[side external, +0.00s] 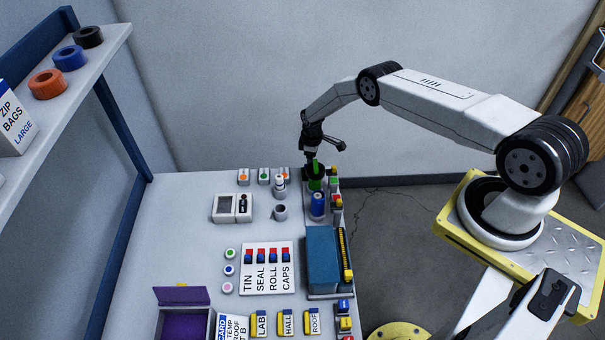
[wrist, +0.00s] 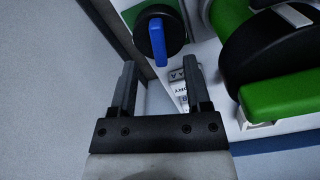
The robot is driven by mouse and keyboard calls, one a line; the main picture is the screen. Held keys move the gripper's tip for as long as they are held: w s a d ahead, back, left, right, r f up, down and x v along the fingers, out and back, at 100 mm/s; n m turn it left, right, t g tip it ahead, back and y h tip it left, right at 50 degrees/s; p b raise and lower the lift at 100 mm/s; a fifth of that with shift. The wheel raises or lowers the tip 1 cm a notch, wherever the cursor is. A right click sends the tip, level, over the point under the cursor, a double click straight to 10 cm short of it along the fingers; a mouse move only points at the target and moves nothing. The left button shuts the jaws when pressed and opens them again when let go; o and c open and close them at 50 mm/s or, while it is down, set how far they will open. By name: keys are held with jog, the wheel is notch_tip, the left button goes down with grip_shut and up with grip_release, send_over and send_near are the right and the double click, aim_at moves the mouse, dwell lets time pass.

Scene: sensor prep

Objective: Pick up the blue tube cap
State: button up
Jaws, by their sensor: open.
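A small white round piece with a blue centre (side external: 229,269) lies on the bench, between similar green and pink ones; it looks like the blue tube cap, but I cannot be sure. My gripper (side external: 312,153) is high at the back right of the bench, well away from it, above a green and black item (side external: 316,183). In the wrist view my gripper (wrist: 163,78) is open, with nothing between its fingers. Beyond the fingertips is a black round part with a blue bar (wrist: 157,40). To the right is a larger black part with a green bar (wrist: 277,99).
A blue cylinder (side external: 318,204) stands near the green and black item. A white device (side external: 224,207), a grey cup (side external: 280,213) and a labelled board (side external: 268,283) are on the bench. A teal box (side external: 321,258) is at the right edge.

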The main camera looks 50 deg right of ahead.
jog(key=shift+f, duration=1.5)
grip_shut()
